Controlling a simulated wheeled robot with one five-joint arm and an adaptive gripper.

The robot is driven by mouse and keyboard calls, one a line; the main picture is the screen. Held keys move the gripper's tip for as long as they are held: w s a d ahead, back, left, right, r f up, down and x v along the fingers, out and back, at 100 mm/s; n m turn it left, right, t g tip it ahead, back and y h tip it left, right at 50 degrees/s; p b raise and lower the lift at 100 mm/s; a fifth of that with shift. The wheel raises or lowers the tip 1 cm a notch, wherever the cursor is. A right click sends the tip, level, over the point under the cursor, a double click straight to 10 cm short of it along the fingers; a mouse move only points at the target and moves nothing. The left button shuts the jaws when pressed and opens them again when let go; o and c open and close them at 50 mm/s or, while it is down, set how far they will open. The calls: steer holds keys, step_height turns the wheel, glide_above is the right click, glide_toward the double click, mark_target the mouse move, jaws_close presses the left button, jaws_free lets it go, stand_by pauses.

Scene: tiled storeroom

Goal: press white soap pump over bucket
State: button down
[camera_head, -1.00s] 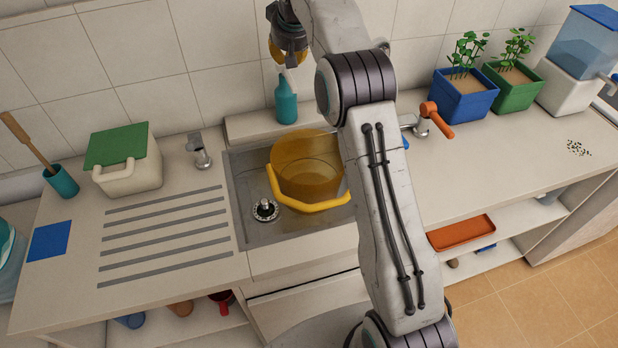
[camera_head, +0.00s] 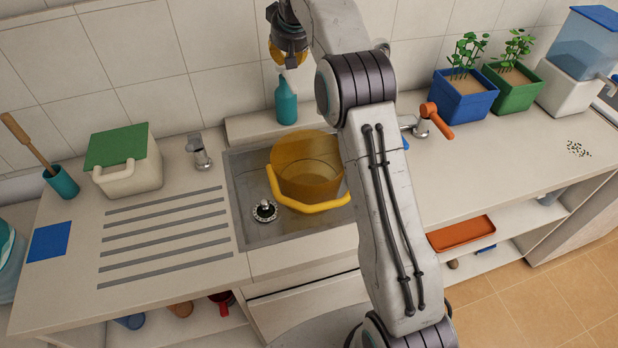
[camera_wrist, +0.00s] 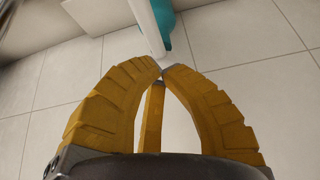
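A teal soap bottle (camera_head: 286,103) stands upright on the ledge behind the sink. Its white pump spout (camera_wrist: 149,28) shows in the wrist view, with part of the teal bottle (camera_wrist: 164,22) beside it. My gripper (camera_head: 282,62) is over the bottle, and its dark wrist and yellow fingers hide most of the pump top in the head view. In the wrist view the yellow fingertips (camera_wrist: 163,70) are drawn together with nothing between them, just by the spout's end. Whether they touch the pump I cannot tell. A yellow see-through bucket (camera_head: 304,168) sits in the sink, in front of the bottle.
The sink (camera_head: 247,198) has a drain left of the bucket. An orange-handled tap (camera_head: 437,118) is to the right, partly behind my arm. A green-lidded canister (camera_head: 128,165) and a metal spout (camera_head: 200,152) stand left; planters (camera_head: 463,100) stand right.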

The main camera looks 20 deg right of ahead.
mark_target(288, 75)
steer(key=shift+f, duration=0.2)
steer(key=shift+f+b, duration=1.65)
steer(key=shift+f, duration=0.4)
stand_by(0.4)
steer(key=shift+r, duration=0.15)
step_height(288, 75, up, 8)
steer(key=p, duration=0.8)
steer(key=shift+p, duration=0.35)
